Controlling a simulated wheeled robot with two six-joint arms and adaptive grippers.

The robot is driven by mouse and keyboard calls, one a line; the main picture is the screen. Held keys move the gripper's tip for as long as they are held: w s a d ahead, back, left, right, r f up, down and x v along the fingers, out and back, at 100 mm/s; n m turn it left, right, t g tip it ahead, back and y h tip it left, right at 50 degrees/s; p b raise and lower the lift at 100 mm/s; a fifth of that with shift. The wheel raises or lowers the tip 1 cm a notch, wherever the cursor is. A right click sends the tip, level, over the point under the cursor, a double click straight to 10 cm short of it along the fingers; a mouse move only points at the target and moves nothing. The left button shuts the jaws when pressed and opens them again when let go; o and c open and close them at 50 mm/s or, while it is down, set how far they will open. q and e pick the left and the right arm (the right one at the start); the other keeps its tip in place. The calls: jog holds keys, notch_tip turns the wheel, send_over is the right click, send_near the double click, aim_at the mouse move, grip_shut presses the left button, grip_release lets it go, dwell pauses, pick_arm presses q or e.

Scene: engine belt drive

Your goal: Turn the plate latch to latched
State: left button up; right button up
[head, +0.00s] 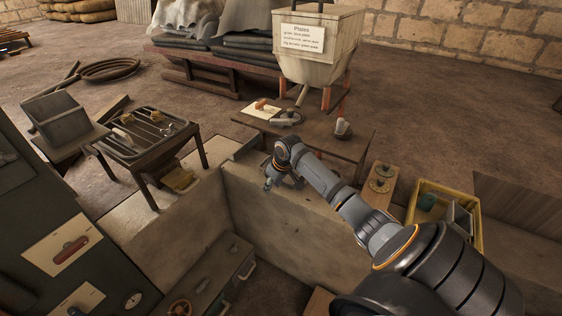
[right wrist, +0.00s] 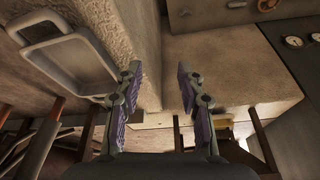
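A cream plate (head: 63,243) with a dark red handle (head: 76,244) is on the grey cabinet at the left of the head view. The handle lies slanted along the plate. A second cream plate (head: 88,297) shows partly below it. Another pale board (head: 261,110) with an orange handle lies on the low table at the back. I cannot tell which of these is the plate latch, or its setting. My right gripper (head: 272,181) is over the concrete wall, away from these plates. In the right wrist view its fingers (right wrist: 159,72) stand apart with nothing between them. My left gripper is not in view.
A concrete wall (head: 290,219) runs under my right arm. A rack table (head: 147,150) stands left of it, and a yellow crate (head: 470,237) is at the right. A grey chest (head: 218,270) sits low in front. A grey tray (right wrist: 70,62) is beside the gripper.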

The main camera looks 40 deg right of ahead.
jog(key=s+f+m+p, duration=0.1)
jog(key=s+f, duration=0.3)
jog(key=f, duration=0.6)
jog(key=shift+f+h+p, duration=0.3)
jog(key=shift+f+p, duration=0.1)
jog(key=shift+p, duration=0.1)
jog(key=shift+s, duration=0.1)
